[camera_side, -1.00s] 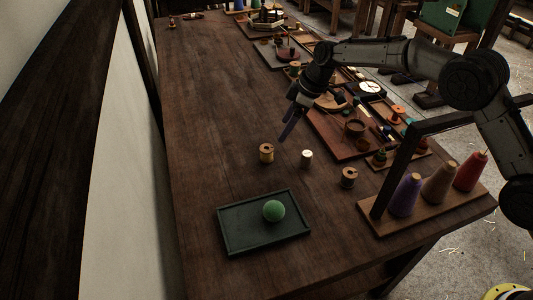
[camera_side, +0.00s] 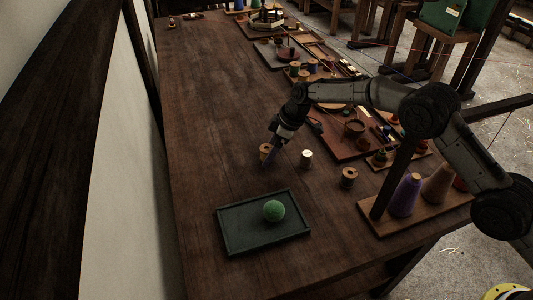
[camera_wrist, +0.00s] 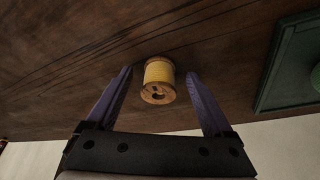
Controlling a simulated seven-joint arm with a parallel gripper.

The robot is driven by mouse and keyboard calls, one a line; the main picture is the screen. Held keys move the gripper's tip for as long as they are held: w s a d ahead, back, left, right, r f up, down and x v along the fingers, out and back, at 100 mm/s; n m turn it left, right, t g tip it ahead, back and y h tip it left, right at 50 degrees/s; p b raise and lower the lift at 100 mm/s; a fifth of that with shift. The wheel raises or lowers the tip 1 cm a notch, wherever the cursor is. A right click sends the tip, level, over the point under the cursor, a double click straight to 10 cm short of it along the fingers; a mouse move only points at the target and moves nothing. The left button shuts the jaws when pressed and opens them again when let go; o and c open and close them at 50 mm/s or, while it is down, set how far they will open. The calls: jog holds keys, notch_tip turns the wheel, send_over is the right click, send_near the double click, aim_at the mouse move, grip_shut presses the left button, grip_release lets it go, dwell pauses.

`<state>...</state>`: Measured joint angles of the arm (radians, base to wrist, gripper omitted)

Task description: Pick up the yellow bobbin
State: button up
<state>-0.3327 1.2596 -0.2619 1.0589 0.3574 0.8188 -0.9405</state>
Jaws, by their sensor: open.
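The yellow bobbin (camera_wrist: 159,78) is a yellow-wound spool with wooden ends. In the wrist view it lies between the two purple fingers of my gripper (camera_wrist: 160,98), with a gap on each side. My gripper is open and empty. In the side view the bobbin (camera_side: 264,150) stands on the table, and my gripper (camera_side: 272,158) is low beside it, its fingers partly covering it.
A white spool (camera_side: 306,158) stands close to the right of my gripper. Another wooden spool (camera_side: 348,177) is farther right. A green tray (camera_side: 235,236) holding a green ball (camera_side: 273,210) lies in front. The table's left side (camera_side: 205,120) is clear.

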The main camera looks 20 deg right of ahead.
grip_shut()
dwell(0.3)
jog(key=shift+r, duration=0.15)
